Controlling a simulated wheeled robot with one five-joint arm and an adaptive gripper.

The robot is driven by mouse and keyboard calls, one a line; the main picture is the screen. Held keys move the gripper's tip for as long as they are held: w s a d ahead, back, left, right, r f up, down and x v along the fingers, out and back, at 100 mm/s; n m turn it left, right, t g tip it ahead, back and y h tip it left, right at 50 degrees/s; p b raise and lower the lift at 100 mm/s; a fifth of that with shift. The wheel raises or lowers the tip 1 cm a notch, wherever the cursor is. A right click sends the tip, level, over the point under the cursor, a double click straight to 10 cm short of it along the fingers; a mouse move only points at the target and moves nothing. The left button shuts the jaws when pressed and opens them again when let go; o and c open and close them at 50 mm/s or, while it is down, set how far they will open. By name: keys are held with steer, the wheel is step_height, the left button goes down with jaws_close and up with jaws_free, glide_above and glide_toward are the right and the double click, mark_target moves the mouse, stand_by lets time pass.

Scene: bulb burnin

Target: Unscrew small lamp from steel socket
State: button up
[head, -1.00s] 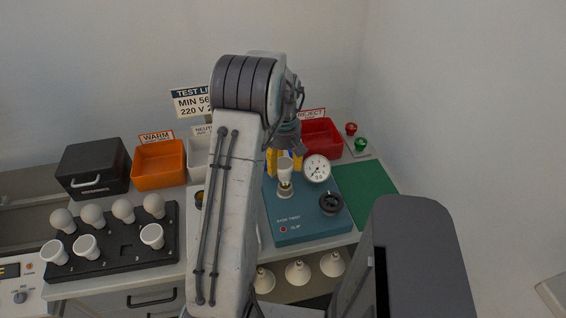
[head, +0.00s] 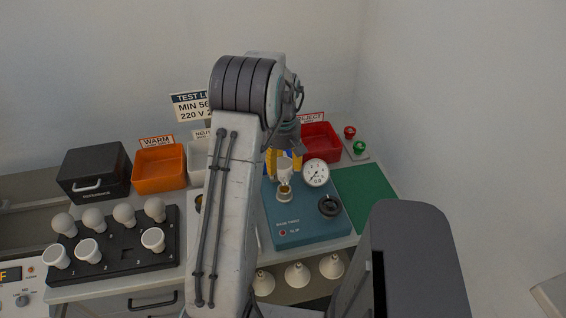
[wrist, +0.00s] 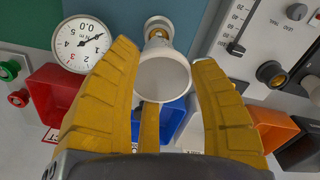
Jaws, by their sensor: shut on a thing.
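A small white lamp (head: 284,167) is held above the teal tester block (head: 300,228). It also shows in the wrist view (wrist: 163,80), its wide white face toward the camera. My gripper (head: 283,161) is shut on the lamp, with yellow fingers on both sides of it; they also show in the wrist view (wrist: 163,62). The steel socket (head: 284,197) stands on the block directly below the lamp. Brass colour shows between lamp and socket. I cannot tell whether the lamp's cap is fully clear of the socket.
A round dial gauge (head: 316,173) and a black knob (head: 329,207) are close to the socket's right. A red bin (head: 321,143) stands behind, an orange bin (head: 159,168) at left. A black rack (head: 120,262) holds several lamps. The green mat (head: 366,192) is clear.

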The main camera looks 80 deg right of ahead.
steer(key=shift+r, duration=0.15)
steer(key=shift+r+p, duration=1.9)
steer(key=shift+r, duration=0.5)
